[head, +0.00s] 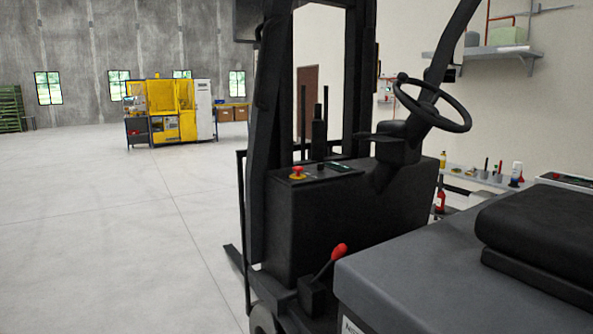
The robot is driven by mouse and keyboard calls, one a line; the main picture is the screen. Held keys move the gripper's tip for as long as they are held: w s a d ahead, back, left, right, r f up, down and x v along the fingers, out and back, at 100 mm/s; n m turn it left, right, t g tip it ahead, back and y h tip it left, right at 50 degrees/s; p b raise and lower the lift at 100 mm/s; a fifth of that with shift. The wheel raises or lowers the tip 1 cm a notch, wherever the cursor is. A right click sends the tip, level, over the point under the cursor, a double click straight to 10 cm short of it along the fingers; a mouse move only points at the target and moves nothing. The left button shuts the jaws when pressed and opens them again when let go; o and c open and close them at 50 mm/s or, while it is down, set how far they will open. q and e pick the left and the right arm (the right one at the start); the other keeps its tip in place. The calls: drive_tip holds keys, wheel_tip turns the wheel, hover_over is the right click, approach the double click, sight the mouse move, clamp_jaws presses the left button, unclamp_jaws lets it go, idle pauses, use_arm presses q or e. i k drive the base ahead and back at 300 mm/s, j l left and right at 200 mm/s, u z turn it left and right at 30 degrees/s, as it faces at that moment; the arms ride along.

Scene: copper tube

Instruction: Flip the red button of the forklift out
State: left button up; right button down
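The black forklift (340,220) stands close in front of me, filling the right half of the head view. I cannot tell from here whether the button is pressed in or out. Neither of my grippers shows in this view.
A red-knobbed lever (338,250) rises below the dashboard. A steering wheel (433,103) stands over its right side. The forklift's seat (540,232) and grey body are at the lower right. A yellow machine (172,110) stands far back. The floor at left is clear.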

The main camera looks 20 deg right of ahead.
sight(298, 169)
drive_tip(key=i, duration=2.1)
drive_tip(key=i+z, duration=0.25)
drive_tip(key=z, duration=0.3)
